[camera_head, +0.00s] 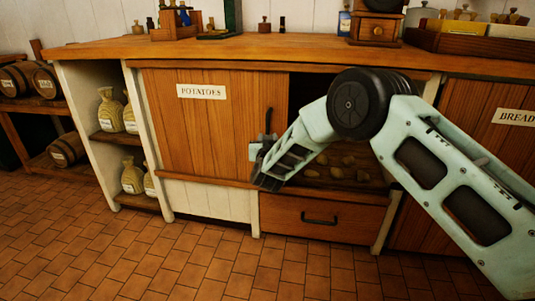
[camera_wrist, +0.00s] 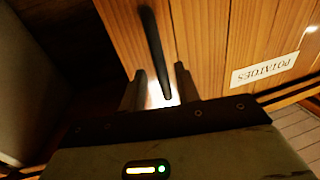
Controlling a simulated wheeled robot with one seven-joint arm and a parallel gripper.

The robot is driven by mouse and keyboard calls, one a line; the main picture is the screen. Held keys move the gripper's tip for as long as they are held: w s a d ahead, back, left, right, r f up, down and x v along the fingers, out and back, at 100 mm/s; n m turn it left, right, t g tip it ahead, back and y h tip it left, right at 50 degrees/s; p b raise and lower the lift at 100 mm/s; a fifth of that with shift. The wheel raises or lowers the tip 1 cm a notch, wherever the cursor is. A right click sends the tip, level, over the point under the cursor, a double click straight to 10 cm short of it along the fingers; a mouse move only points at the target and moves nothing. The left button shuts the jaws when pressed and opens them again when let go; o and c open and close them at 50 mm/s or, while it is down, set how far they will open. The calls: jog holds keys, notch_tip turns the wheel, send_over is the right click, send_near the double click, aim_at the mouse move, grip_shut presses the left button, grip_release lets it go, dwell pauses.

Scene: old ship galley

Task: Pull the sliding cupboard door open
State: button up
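The wooden sliding door (camera_head: 215,130) with a "POTATOES" label covers the left part of the cupboard. To its right the cupboard is open, with a dark interior and potatoes (camera_head: 335,165) inside. The door's dark vertical handle (camera_head: 268,121) is near its right edge. My gripper (camera_head: 257,150) is at the handle's lower end, in front of the door. In the wrist view my gripper (camera_wrist: 158,88) has its fingers apart, with the handle (camera_wrist: 154,50) between them and visible space beside it. Contact with the handle cannot be told.
A drawer (camera_head: 320,217) is below the opening. A "BREAD" door (camera_head: 480,125) is at right; shelves with sacks (camera_head: 110,110) and barrels (camera_head: 45,82) are at left. The countertop (camera_head: 270,47) holds boxes and bottles. The tiled floor in front is clear.

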jog(key=s+a+p, duration=0.1)
jog(key=s+p, duration=0.1)
jog(key=s, duration=1.1)
jog(key=shift+p, duration=0.3)
jog(key=shift+a, duration=0.15)
jog(key=s+a+r+n+g+y, duration=0.3)
jog(key=s+r+g+y, duration=0.15)
jog(key=s, duration=0.35)
jog(key=s+a+r+n+g+y, duration=0.2)
jog(key=s+a+r+g+y, duration=0.15)
jog(key=s+g, duration=0.35)
jog(key=s+d+n+g+h, duration=0.1)
jog(key=s+d+g+h, duration=0.1)
jog(key=s+d, duration=0.5)
jog(key=s+d+r+n+g+h, duration=0.1)
jog(key=s+d+g+h, duration=0.15)
jog(key=s, duration=0.85)
jog(key=s+d+n+g+h, duration=0.1)
jog(key=s+d+n+g, duration=0.1)
jog(key=s+d, duration=0.5)
notch_tip(320, 180, up, 31)
jog(key=s+a+p, duration=0.1)
jog(key=s+p, duration=0.1)
jog(key=p, duration=2.8)
jog(key=shift+s+a, duration=0.15)
